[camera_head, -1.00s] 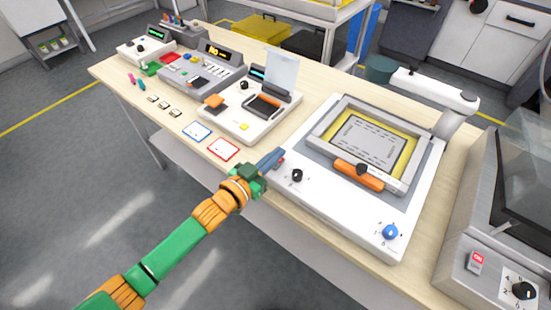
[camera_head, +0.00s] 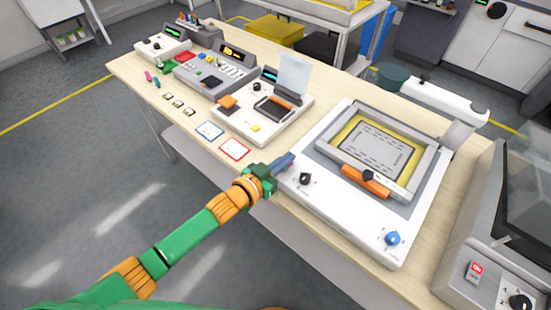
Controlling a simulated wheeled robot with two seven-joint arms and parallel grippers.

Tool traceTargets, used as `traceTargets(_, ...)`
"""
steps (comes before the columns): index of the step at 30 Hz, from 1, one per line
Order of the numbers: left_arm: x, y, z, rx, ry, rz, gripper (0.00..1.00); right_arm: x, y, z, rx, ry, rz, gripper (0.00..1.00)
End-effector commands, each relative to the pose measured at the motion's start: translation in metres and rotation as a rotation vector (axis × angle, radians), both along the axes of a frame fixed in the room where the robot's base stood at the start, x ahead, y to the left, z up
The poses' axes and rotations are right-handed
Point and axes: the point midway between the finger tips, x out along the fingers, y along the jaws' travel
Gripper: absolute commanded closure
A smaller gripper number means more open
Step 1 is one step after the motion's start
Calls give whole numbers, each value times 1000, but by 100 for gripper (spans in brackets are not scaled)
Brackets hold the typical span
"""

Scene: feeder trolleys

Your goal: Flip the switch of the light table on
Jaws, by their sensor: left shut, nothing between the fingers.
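The light table, a white panel (camera_head: 340,218) with a raised grey frame (camera_head: 415,170) around a yellow-edged plate, sits on the wooden bench. It has a black knob (camera_head: 305,179) at its front left, a blue knob (camera_head: 392,238) at its front right and an orange handle (camera_head: 364,181) on the frame. My left gripper (camera_head: 286,161) is shut and empty, its blue-grey fingertips at the panel's left front edge, left of the black knob. I cannot tell whether they touch it. The switch is not clearly visible; the fingers cover that corner. My right gripper is out of view.
A grey machine (camera_head: 480,230) with a red ON/OFF switch (camera_head: 475,270) stands close on the right. A white device (camera_head: 285,125), a grey console (camera_head: 205,75) and two cards, blue-edged (camera_head: 209,131) and red-edged (camera_head: 234,149), lie to the left. Floor in front is open.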

Motion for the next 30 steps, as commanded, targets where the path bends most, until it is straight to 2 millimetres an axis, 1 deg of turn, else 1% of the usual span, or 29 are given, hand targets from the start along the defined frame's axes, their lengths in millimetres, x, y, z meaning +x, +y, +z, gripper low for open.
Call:
traceTargets(1, 1, 0, 22, 0, -1, 1, 100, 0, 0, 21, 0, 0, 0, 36)
traceTargets(3, 2, 0, 42, 1, 0, 4, 100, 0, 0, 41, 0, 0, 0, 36)
traceTargets(4, 0, 2, 43, 0, 1, 4, 100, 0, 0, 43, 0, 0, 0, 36)
traceTargets(5, -7, 8, 38, 0, 2, 4, 100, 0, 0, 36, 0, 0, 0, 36)
traceTargets(9, -34, 27, 48, 1, 3, 3, 100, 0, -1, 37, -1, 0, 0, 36)
traceTargets(15, -62, 47, 60, 2, 3, 4, 100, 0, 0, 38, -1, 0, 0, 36)
traceTargets(21, -73, 54, 67, 0, 1, 4, 100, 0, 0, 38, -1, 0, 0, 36)
traceTargets(30, -73, 54, 67, 0, 0, 4, 100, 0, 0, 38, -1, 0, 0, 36)
